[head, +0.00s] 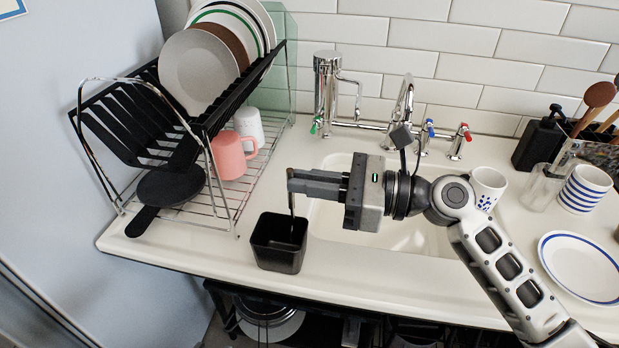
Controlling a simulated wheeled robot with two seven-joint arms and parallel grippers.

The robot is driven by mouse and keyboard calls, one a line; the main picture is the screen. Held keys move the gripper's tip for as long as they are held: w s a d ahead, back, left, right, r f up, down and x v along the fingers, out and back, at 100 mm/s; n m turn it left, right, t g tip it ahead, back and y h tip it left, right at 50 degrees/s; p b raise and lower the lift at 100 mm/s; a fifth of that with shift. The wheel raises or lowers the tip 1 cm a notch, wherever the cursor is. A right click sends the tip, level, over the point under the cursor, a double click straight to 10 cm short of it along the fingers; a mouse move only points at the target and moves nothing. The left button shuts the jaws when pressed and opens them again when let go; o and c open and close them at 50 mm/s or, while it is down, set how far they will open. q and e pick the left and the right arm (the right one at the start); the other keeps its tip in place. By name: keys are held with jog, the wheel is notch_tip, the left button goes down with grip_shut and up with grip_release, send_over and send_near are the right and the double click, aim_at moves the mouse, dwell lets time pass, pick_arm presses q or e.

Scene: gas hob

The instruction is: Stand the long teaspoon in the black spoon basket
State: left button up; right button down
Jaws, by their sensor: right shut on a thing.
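My right gripper (293,182) comes in from the right, above the basket's right rear side. It is shut on the long teaspoon (292,205), a thin dark upright shape below the fingertips. The spoon's lower end reaches down to the basket's opening, and its tip is hidden or too dark to make out inside. I cannot tell whether it touches the basket's floor. My left gripper is not in view.
A dish rack (222,200) with plates, a pink mug (232,155) and a black pan (170,187) stands at left. The sink (385,235) and taps lie behind my right arm. Mugs, a glass and a blue-rimmed plate (580,265) stand at right. The counter's front edge is close to the basket.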

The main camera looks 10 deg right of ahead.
jog(key=c, duration=1.5)
grip_release()
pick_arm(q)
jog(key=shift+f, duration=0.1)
pick_arm(e)
jog(key=shift+o, duration=0.2)
pick_arm(q)
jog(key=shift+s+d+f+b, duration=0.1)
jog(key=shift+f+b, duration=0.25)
jog(key=shift+b, duration=0.6)
pick_arm(e)
jog(key=v, duration=1.6)
